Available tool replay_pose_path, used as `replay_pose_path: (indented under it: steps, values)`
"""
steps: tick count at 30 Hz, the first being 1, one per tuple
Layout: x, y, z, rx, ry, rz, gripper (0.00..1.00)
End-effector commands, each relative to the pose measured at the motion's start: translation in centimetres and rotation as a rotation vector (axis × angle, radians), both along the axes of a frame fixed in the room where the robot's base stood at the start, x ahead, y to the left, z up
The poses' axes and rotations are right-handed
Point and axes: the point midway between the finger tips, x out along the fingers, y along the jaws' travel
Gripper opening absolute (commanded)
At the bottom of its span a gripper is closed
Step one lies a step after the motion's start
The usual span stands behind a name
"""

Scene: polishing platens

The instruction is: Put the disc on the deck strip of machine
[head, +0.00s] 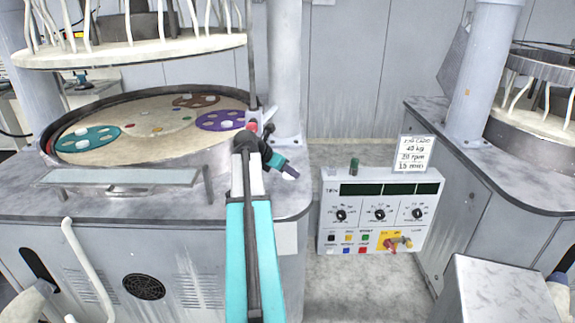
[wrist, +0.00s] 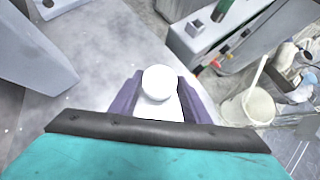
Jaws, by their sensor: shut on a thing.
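My gripper (head: 289,172) is over the right front part of the left machine's deck (head: 225,185), near its right edge. In the wrist view its two purple-grey fingers (wrist: 158,98) are shut on a small white disc (wrist: 158,82). The disc's round face shows between the fingers, with pale deck surface around them. I cannot tell whether the disc touches the deck. In the head view the held disc is not clearly visible. The deck strip is pale mottled grey and runs in front of the round platen (head: 150,119).
Teal (head: 88,140), purple (head: 222,121) and brown (head: 195,101) carriers lie on the platen. A glass-topped stand (head: 120,177) occupies the deck's left front. A grey column (head: 285,70) rises behind my gripper. A control box (head: 380,212) stands right, beyond a gap.

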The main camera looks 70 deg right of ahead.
Motion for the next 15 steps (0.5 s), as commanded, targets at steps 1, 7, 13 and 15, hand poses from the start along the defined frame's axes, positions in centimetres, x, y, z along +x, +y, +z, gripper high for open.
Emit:
replay_pose_path:
  steps: [1,7,13,15]
  values:
    - [0.3,-0.8,0.2,0.000,0.000,0.000,0.18]
    - [1.1,-2.9,0.2,-0.001,0.000,-0.001,0.18]
    - [1.9,-5.0,0.2,0.000,0.000,-0.001,0.18]
    - [2.1,-5.7,0.2,0.000,0.000,-0.001,0.18]
